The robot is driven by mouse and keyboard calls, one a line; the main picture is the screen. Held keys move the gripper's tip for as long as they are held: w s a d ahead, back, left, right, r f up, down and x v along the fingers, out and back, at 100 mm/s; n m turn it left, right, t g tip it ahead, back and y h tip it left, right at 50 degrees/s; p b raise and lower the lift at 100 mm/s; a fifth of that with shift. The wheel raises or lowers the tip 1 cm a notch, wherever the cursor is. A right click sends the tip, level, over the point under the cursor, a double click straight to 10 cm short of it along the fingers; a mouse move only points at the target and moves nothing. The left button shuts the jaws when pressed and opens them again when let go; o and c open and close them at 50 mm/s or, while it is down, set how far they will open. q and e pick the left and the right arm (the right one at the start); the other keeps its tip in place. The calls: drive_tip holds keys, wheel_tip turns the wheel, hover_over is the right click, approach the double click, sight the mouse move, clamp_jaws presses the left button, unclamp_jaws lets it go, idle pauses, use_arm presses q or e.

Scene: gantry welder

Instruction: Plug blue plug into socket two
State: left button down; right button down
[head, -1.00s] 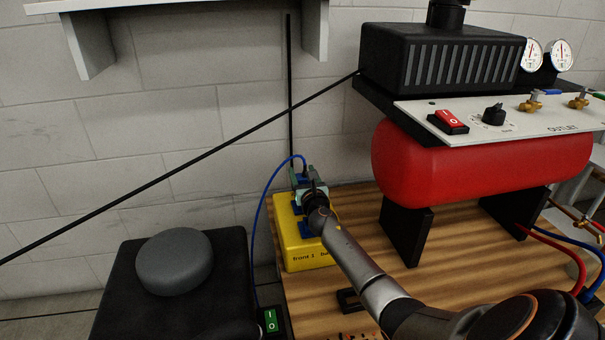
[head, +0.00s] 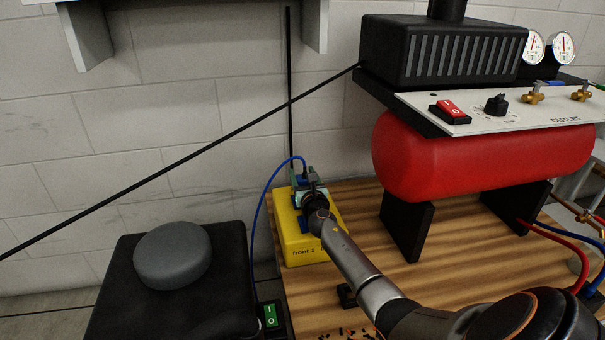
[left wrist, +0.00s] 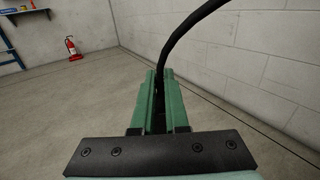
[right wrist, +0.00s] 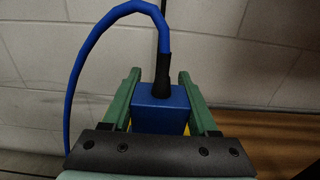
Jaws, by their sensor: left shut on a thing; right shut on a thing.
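The blue plug (right wrist: 160,105) is between the green fingers of my right gripper (right wrist: 160,88), which is shut on it. Its blue cable arches up and left. In the head view, my right gripper (head: 308,185) holds the plug over the back part of the yellow socket box (head: 297,250). Blue socket parts show on the box, but the gripper hides most of its top; I cannot tell whether the plug is seated. My left gripper (left wrist: 162,85) is shut on a black cable end (left wrist: 160,88) in the left wrist view.
The box stands on a wooden table (head: 350,210) near the wall. A red tank (head: 475,155) on black legs is to the right. A black stool-like block with a grey disc (head: 173,256) and a green switch (head: 270,316) are at left. A black cable (head: 180,190) crosses the wall.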

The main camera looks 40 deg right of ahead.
drive_tip(key=shift+f, duration=0.2)
drive_tip(key=shift+c, duration=0.5)
unclamp_jaws()
drive_tip(key=shift+f, duration=0.15)
drive_tip(key=shift+a+f, duration=0.1)
use_arm(q)
drive_tip(key=shift+r, duration=0.2)
use_arm(e)
drive_tip(key=shift+s+a, duration=0.1)
drive_tip(key=shift+s, duration=0.15)
use_arm(q)
wheel_tip(320, 180, up, 4)
drive_tip(key=p, duration=0.4)
drive_tip(key=shift+r+p, duration=0.1)
drive_tip(key=shift+p, duration=0.2)
use_arm(e)
drive_tip(key=v, duration=1)
drive_tip(key=shift+s, duration=0.15)
use_arm(q)
drive_tip(key=shift+r, duration=0.1)
use_arm(e)
drive_tip(key=shift+s+a+r, duration=0.25)
drive_tip(key=shift+s+r, duration=0.05)
drive_tip(key=shift+s, duration=0.2)
use_arm(q)
drive_tip(key=shift+s, duration=0.1)
use_arm(e)
drive_tip(key=shift+s, duration=0.1)
